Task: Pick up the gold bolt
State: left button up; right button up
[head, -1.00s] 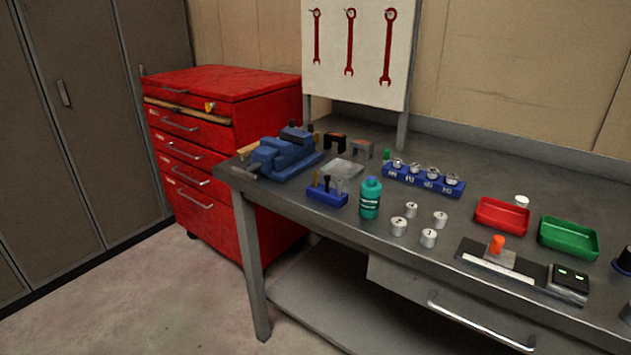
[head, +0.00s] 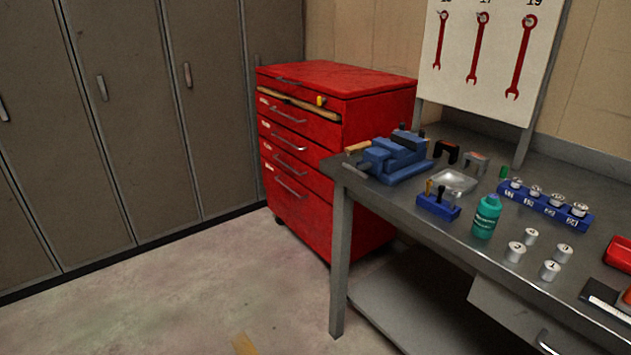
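I cannot make out a gold bolt for certain. A small gold-coloured upright piece (head: 428,188) stands in a blue holder (head: 437,207) near the front left of the workbench, beside a dark piece and a greyish piece. They are too small to identify. Neither of my grippers is in view.
The workbench (head: 410,218) also bears a blue vise (head: 398,155), a shallow metal tray (head: 454,181), a green bottle (head: 486,217), several white cylinders and a long blue rack (head: 544,207). A red tool cabinet (head: 305,165) stands left of it. The floor ahead is mostly clear.

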aim_at(429, 183)
jog(key=u, duration=0.9)
jog(key=i, duration=2.55)
jog(key=z, duration=3.8)
